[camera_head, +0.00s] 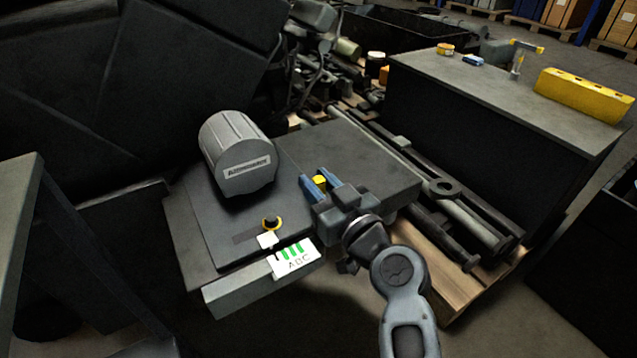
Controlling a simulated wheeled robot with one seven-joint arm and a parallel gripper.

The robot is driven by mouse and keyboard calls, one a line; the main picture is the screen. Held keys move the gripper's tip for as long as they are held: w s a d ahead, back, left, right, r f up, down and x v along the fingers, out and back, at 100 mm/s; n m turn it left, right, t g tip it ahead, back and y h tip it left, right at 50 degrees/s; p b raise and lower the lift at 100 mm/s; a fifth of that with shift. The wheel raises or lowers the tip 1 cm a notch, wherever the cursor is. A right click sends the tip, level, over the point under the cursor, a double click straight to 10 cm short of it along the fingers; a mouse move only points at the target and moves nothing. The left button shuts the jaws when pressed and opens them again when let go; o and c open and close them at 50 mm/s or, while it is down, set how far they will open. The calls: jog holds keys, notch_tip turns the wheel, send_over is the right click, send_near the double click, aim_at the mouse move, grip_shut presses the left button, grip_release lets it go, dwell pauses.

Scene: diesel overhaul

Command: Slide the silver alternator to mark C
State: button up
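The silver alternator (232,150), a ribbed grey cylinder with a name label, rests on a dark flat plate (215,222) on the workbench.
The bench top (350,160) behind my gripper is bare. A grey cabinet (490,95) at the right carries a yellow block (583,95). Long metal shafts (440,195) lie on a pallet to the right. A large dark housing (130,80) rises at the left.

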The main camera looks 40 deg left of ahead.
grip_shut()
jog(key=w+b, duration=0.1)
jog(key=w+d+b, duration=0.1)
jog(key=w+b, duration=0.1)
jog(key=shift+d+f, duration=0.1)
jog(key=shift+f, duration=0.1)
jog(key=shift+w+d+r+b, duration=0.15)
jog(key=shift+w+d+b, duration=0.05)
jog(key=shift+w+b, duration=0.2)
jog(key=shift+o, duration=2)
grip_release()
jog(key=shift+s+d, duration=0.1)
